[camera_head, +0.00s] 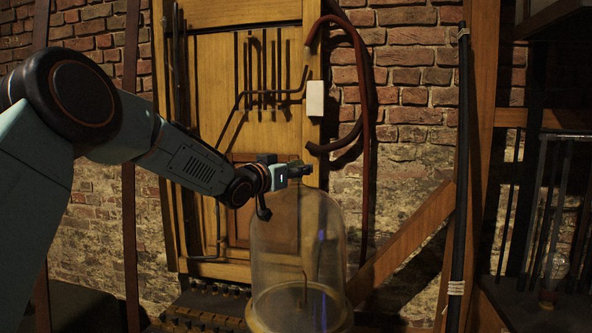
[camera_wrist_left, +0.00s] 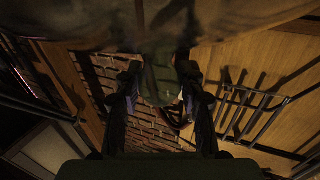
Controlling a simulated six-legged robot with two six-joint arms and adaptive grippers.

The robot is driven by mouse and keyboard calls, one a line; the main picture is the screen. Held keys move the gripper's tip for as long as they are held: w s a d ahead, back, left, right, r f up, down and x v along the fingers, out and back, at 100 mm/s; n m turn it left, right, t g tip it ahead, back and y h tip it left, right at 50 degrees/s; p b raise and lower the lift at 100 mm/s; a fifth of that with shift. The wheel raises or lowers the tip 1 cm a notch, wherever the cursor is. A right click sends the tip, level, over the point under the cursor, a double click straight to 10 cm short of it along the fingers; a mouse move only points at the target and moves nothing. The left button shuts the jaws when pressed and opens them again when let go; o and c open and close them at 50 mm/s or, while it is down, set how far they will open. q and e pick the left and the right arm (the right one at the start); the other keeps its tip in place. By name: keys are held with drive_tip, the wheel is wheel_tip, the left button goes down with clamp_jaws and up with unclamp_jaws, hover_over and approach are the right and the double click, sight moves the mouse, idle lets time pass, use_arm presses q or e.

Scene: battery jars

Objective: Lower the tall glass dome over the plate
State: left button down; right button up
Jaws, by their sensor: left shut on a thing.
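The tall glass dome (camera_head: 297,235) stands upright and clear at the lower middle of the head view. My left gripper (camera_head: 304,170) is at its top, shut on the top of the dome; the fingers hide the knob. A pale round rim, which seems to be the plate (camera_head: 256,322), shows at the dome's lower end, partly cut off by the picture's bottom edge. I cannot tell whether the dome touches the plate. In the left wrist view my left gripper (camera_wrist_left: 160,92) has a finger on each side of a dark greenish shape. My right gripper is not in view.
A wooden panel (camera_head: 275,130) with metal rods and a red hose (camera_head: 366,110) are behind the dome. A dark pole (camera_head: 461,180) and a slanted wooden beam (camera_head: 415,235) stand to the right. A glass bulb (camera_head: 556,265) sits on a shelf at far right.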

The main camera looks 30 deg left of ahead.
use_arm(q)
drive_tip(key=shift+r, duration=0.45)
drive_tip(key=shift+w+f, duration=0.2)
drive_tip(key=shift+w, duration=0.05)
drive_tip(key=shift+s+f, duration=0.1)
drive_tip(key=shift+s, duration=0.1)
drive_tip(key=shift+f, duration=0.15)
drive_tip(key=c, duration=0.8)
unclamp_jaws()
drive_tip(key=shift+s+d+f, duration=0.1)
drive_tip(key=shift+f, duration=0.05)
drive_tip(key=shift+o, duration=0.3)
drive_tip(key=shift+f, duration=0.1)
